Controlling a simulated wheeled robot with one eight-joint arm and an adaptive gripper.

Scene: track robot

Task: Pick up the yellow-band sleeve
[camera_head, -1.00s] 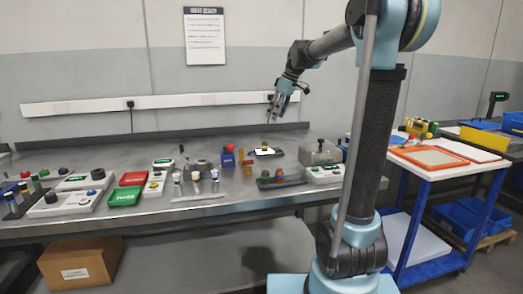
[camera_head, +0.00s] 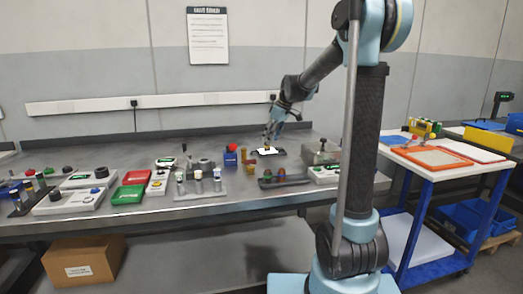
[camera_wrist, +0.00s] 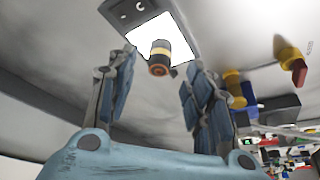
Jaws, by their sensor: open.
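The yellow-band sleeve (camera_wrist: 160,58) is a small dark cylinder with a yellow band and an orange ring at its end. In the wrist view it stands against a bright white plate (camera_wrist: 143,36) on a dark base. The white plate also shows in the head view (camera_head: 266,151), where the sleeve is too small to make out. My gripper (camera_head: 268,140) is above the plate, pointing down. In the wrist view its fingers are spread, with the sleeve between and beyond the fingertips. I see no contact with the sleeve.
A blue block (camera_head: 230,158) with a red top and yellow parts stand left of the plate. A grey boxy fixture (camera_head: 320,152) stands to the right. A dark tray (camera_head: 284,181) with small coloured pieces lies in front. The wall behind carries a white rail (camera_head: 150,102).

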